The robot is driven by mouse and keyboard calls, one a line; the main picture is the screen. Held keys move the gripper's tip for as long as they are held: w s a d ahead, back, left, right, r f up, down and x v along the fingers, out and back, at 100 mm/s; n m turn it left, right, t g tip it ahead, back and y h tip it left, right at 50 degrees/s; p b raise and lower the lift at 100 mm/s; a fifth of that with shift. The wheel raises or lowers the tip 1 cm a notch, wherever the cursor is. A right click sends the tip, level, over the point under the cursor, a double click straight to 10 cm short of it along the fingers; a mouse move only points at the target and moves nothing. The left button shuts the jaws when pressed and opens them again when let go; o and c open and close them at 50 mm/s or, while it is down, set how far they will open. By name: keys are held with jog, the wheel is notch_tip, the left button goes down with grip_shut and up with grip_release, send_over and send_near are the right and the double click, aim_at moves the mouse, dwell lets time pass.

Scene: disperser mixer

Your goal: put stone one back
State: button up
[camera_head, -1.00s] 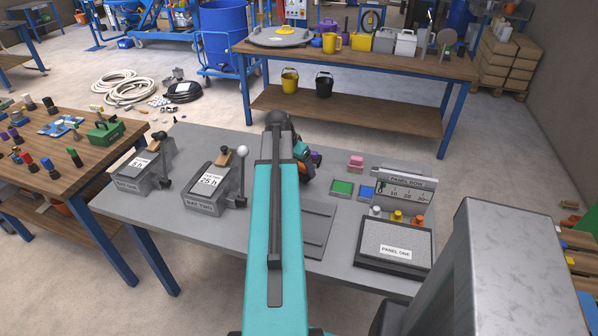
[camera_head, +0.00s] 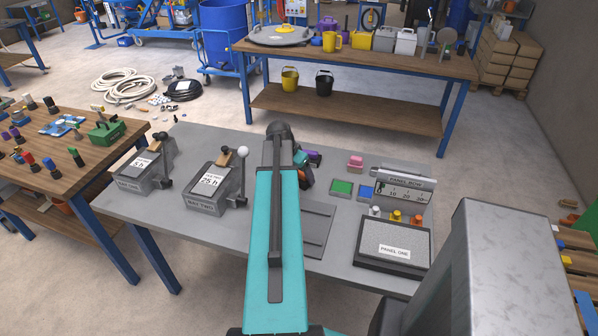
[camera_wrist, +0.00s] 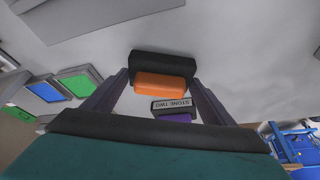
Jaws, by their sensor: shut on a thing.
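In the wrist view, my gripper (camera_wrist: 160,88) is shut on an orange block with a black top (camera_wrist: 164,64). No label shows on it, so I cannot read which stone it is. Beside it is a dark stone labelled STONE TWO (camera_wrist: 174,105), with a purple block (camera_wrist: 176,118) at its lower side. In the head view, my arm hides most of my gripper and the held stone. A purple part (camera_head: 315,157) shows just right of the arm. I cannot tell whether the held stone touches the surface below.
The grey bench (camera_head: 345,175) carries two labelled lever units at left, the nearer marked 25 h (camera_head: 212,186). At right are green (camera_head: 342,187) and blue (camera_head: 367,192) pads, a pink block (camera_head: 355,163) and PANEL ONE (camera_head: 394,255). A flat plate (camera_head: 318,226) lies beside my arm.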

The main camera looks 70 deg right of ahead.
jog(key=shift+f, duration=0.2)
jog(key=o, duration=1.1)
jog(key=shift+r, duration=0.15)
jog(key=b+v, duration=0.2)
jog(key=v, duration=1)
jog(key=shift+w+r, duration=0.1)
jog(key=shift+r, duration=0.05)
dwell(0.4)
